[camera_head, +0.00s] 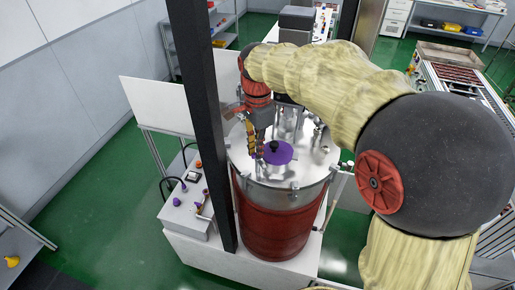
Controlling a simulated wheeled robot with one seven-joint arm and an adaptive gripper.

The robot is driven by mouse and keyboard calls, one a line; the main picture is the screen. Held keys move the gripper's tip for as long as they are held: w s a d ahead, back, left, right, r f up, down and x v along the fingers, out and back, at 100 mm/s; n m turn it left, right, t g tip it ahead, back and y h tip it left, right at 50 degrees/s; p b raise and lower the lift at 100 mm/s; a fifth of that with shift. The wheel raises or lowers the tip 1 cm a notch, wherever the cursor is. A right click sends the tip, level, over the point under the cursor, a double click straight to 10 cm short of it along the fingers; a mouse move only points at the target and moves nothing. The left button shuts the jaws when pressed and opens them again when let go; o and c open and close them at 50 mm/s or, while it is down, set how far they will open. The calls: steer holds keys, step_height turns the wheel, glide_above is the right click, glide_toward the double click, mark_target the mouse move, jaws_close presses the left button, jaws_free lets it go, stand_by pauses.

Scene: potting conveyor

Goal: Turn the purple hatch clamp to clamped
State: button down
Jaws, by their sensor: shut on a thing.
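A purple round hatch (280,155) with a darker knob on it lies on the metal lid of a red drum in the middle of the view. My gripper (257,152) reaches down from above to the left edge of this purple part. Its orange and yellow fingers are shut on the purple hatch clamp there. The fingers hide most of what is between them, so the clamp's shape and angle cannot be made out.
The red drum (272,222) has metal fittings on its lid. A dark post (205,110) stands close on its left. A grey control box (184,205) with purple knobs is beyond the post. My arm covers the right side.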

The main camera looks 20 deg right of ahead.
steer(key=shift+n, duration=0.3)
steer(key=n, duration=0.9)
steer(key=shift+n, duration=0.4)
steer(key=n, duration=0.3)
steer(key=shift+r+n, duration=0.1)
steer(key=shift+n, duration=2.1)
steer(key=shift+w, duration=0.1)
steer(key=c, duration=1.9)
jaws_free()
